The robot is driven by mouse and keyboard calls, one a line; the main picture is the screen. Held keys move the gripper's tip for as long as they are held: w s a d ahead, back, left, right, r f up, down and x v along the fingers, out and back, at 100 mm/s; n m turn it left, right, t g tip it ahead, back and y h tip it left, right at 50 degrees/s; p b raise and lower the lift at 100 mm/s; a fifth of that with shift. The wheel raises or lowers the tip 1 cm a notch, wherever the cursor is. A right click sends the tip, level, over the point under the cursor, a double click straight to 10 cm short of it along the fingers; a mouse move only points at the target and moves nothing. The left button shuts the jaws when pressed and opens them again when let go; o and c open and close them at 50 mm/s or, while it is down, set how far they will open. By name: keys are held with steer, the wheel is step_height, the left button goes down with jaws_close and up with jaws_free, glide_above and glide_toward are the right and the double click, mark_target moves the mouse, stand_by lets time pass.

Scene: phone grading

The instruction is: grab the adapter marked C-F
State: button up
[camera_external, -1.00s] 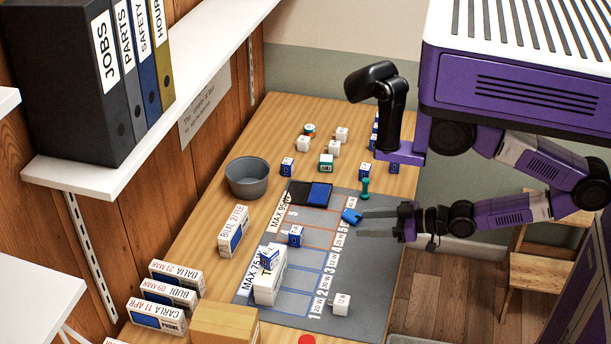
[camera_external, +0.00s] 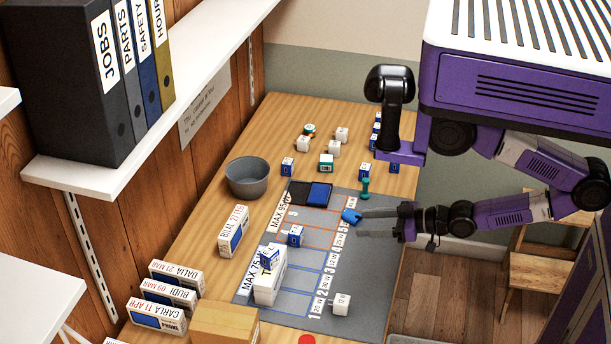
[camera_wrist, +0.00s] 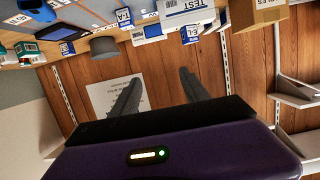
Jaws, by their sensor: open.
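Several small blue-and-white adapters stand about the bench. One adapter (camera_external: 295,235) is on the mat, one (camera_external: 270,257) is on top of a white block, and one (camera_external: 287,166) is near the bowl. I cannot make out C-F on any of them. Two blue labelled adapters show in the wrist view, one (camera_wrist: 124,17) at the top and another (camera_wrist: 190,33) beside a TEST box. My gripper (camera_external: 360,223) is open and empty over the mat's right side, apart from the adapters. Its fingers (camera_wrist: 160,77) point toward the wooden wall in the wrist view.
A grey mat (camera_external: 367,270) with marked cells covers the bench front. A small blue object (camera_external: 351,216) is by my fingertips. A grey bowl (camera_external: 247,177), a white block (camera_external: 269,287), phone boxes (camera_external: 234,232) and a cardboard box (camera_external: 224,322) stand on the left. White adapters (camera_external: 333,147) stand further back.

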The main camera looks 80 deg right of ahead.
steer(key=shift+o, duration=0.5)
steer(key=shift+o, duration=0.8)
